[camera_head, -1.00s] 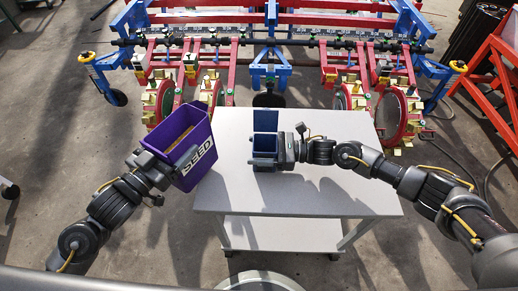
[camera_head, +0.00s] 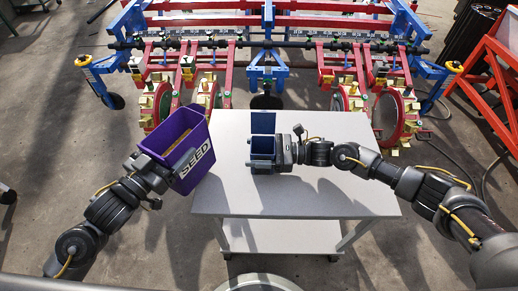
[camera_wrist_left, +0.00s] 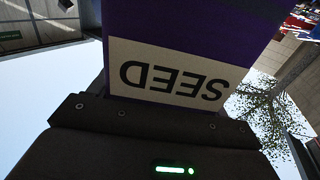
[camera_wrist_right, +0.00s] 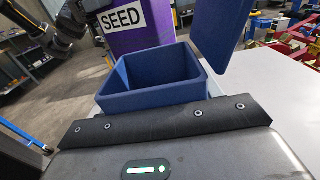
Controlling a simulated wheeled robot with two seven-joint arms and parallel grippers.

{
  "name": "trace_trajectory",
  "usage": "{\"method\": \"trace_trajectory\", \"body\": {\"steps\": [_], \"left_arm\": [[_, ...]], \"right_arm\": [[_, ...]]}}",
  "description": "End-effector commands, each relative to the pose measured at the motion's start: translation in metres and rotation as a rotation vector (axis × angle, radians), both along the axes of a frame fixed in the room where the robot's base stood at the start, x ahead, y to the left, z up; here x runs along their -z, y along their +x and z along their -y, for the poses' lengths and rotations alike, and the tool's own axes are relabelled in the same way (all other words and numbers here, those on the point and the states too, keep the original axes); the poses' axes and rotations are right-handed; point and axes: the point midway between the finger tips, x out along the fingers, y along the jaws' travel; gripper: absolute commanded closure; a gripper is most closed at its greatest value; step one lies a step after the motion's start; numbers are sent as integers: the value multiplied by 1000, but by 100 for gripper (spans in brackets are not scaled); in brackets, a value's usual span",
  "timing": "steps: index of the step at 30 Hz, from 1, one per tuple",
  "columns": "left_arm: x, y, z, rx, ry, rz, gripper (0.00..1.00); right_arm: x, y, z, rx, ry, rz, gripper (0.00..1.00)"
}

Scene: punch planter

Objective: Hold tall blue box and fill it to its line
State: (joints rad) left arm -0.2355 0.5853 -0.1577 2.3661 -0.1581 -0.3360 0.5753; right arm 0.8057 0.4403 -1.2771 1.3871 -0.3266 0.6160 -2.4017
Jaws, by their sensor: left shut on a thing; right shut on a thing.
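A tall blue box (camera_head: 263,123) with an open top stands at the table's left middle in the head view. Its open mouth (camera_wrist_right: 150,77) shows in the right wrist view, with a raised blue panel behind it. My right gripper (camera_head: 268,161) is shut on the box from the right. My left gripper (camera_head: 163,168) is shut on a purple bin (camera_head: 196,167) labelled SEED and holds it left of the box, over the table's left edge. The bin's label also shows in the left wrist view (camera_wrist_left: 175,72). The fill line and the box's contents cannot be made out.
A white table (camera_head: 310,195) stands in front of me, clear to the front and right. A red and blue planter machine (camera_head: 266,70) runs along its far side. A red frame (camera_head: 490,85) stands at the far right.

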Motion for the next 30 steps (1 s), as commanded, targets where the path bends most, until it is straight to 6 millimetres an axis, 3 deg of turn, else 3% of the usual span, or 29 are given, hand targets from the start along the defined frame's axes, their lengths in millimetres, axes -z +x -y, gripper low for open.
{"method": "trace_trajectory", "body": {"steps": [13, 24, 30], "left_arm": [[-5, 10, 8, 45, 1, 9, 93], [-11, 69, 51, 385, 7, 10, 93], [-9, 88, 61, 627, 6, 7, 93]], "right_arm": [[0, 0, 0, 0, 0, 0, 73], [0, 0, 0, 0, 0, 1, 73], [0, 0, 0, 0, 0, 1, 73]]}}
